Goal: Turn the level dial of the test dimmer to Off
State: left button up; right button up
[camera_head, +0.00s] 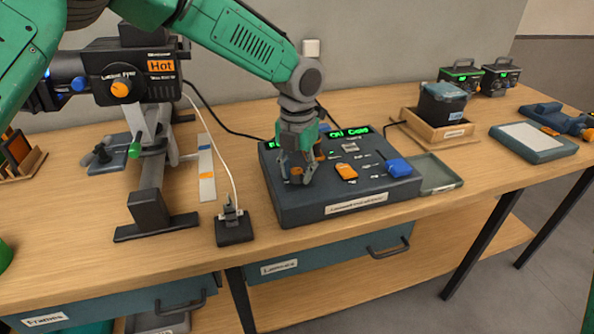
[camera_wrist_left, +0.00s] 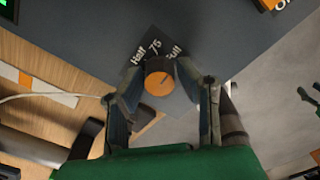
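The test dimmer (camera_head: 337,206) is a dark blue-grey box on the bench with green displays along its back. Its level dial (camera_head: 296,171) is a small orange knob at the left front, partly covered by my gripper. In the left wrist view the orange dial (camera_wrist_left: 158,82) has a dark pointer mark, with "Half", "75" and "Full" printed around it. My left gripper (camera_head: 297,178) points down over the dial, and in the wrist view its fingers (camera_wrist_left: 160,85) stand on both sides of it. Contact on both sides looks close. The Off mark is hidden.
On the dimmer's top are an orange part (camera_head: 346,172) and a blue part (camera_head: 399,167). A lamp on a stand (camera_head: 135,85) is at the left, with a black socket block (camera_head: 234,228) and white cable before it. A wooden tray (camera_head: 410,139) stands behind right.

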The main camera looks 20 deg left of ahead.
pick_arm(q)
jog(key=shift+d, duration=0.1)
grip_shut()
